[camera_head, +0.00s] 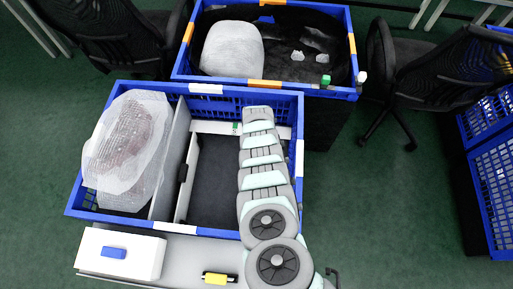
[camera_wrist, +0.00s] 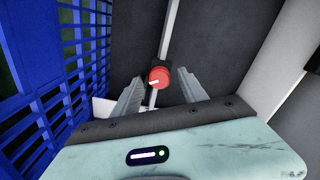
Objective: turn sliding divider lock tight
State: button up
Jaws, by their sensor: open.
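In the wrist view a round red lock knob (camera_wrist: 159,77) with a white mark sits on a black mount on a thin grey bar (camera_wrist: 170,32), which looks like the top edge of the sliding divider. My gripper (camera_wrist: 160,80) is open, its two grey fingers standing apart on the left and right of the knob. I cannot tell whether either finger touches it. In the head view my arm reaches over the right side of the near blue crate (camera_head: 299,160). My fingers and the red knob are hidden there.
The near crate holds a wrapped lamp (camera_head: 128,150) at left and upright grey panels (camera_head: 172,160). Its dark middle bay (camera_head: 214,180) looks empty. A far blue crate (camera_head: 310,90) holds another wrapped item (camera_head: 232,48). In the wrist view a blue lattice wall (camera_wrist: 85,50) stands close at left.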

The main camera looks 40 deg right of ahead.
notch_tip(320, 180, up, 11)
jog(key=p, duration=0.7)
